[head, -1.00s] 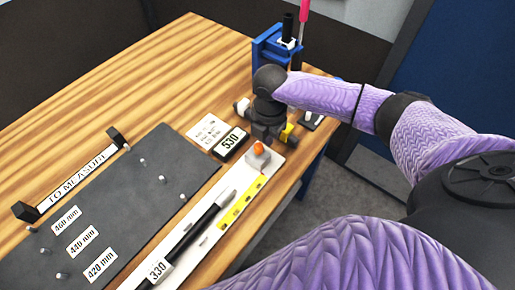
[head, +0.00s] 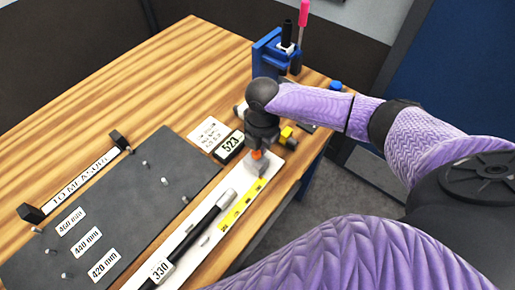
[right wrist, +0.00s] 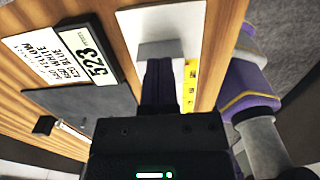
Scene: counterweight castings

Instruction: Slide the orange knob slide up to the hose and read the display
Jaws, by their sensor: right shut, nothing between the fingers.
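The orange knob (head: 257,154) stands on the grey slide block (head: 259,166) on the white rail (head: 277,161). My right gripper (head: 260,147) is shut and empty, low against the far side of the knob slide. In the right wrist view its fingers (right wrist: 158,66) reach the grey block (right wrist: 160,49); contact is not certain and the knob is hidden. The black hose (head: 207,220), tagged 330, lies along the rail, with a short gap between its end and the slide. The display (head: 230,147) reads 523, also in the right wrist view (right wrist: 97,57). My left gripper is out of view.
A printed card (head: 209,134) lies beside the display. A dark board (head: 120,205) with pegs and length labels lies at left, with a "TO MEASURE" strip (head: 80,180) behind it. A blue stand (head: 268,58) holds pens at the back. Bare wood is free at upper left.

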